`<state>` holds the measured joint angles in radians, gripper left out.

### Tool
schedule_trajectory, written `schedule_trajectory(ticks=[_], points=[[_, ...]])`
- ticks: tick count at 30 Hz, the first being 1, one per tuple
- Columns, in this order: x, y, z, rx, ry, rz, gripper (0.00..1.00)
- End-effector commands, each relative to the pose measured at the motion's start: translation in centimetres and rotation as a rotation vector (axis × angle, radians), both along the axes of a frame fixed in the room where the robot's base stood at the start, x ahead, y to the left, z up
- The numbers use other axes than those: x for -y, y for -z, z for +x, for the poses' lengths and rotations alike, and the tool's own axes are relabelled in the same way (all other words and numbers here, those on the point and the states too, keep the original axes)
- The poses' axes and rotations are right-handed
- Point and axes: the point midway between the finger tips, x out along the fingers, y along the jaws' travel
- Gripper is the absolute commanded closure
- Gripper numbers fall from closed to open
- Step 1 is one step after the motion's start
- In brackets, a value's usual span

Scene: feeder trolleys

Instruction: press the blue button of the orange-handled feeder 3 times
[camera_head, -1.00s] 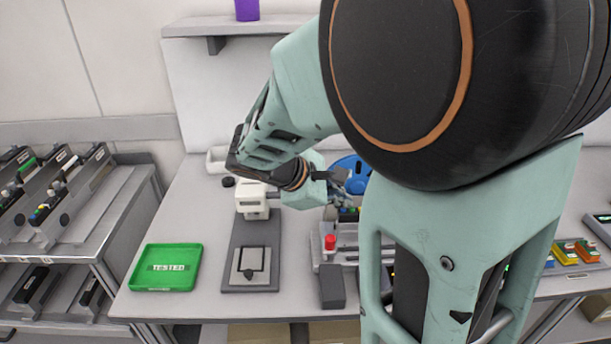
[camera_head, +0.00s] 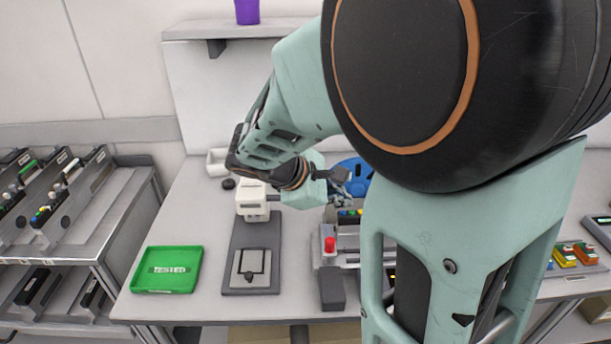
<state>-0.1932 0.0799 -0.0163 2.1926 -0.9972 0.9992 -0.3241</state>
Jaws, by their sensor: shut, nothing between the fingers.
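My gripper (camera_head: 343,197) is shut and empty, pointing down over the middle of the bench. Its tips are just above a row of small coloured buttons (camera_head: 350,212) on a feeder in a grey fixture (camera_head: 345,236). I cannot tell whether the tips touch a button. My own arm hides the right part of this feeder. No orange handle shows on it, and the blue button cannot be told apart for sure. On the left trolley (camera_head: 90,232), several dark feeders (camera_head: 72,195) stand with coloured buttons; their handle colours are unclear.
A red knob (camera_head: 330,245) stands at the fixture's front left. A white-headed press (camera_head: 253,205) and a green tray (camera_head: 167,270) stand to the left on the bench. A blue reel (camera_head: 352,178) is behind my gripper. More coloured parts (camera_head: 565,255) lie at the right.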

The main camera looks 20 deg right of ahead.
Motion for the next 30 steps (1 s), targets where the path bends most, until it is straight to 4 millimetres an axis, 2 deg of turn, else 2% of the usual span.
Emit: schedule_trajectory(ticks=[10, 24, 30], points=[[0.0, -0.3, 0.0, 0.000, 0.000, 0.000, 1.00], [0.0, -4.8, 0.0, 0.000, 0.001, -0.001, 1.00], [0.0, -5.0, 0.0, 0.000, 0.001, -0.001, 1.00]])
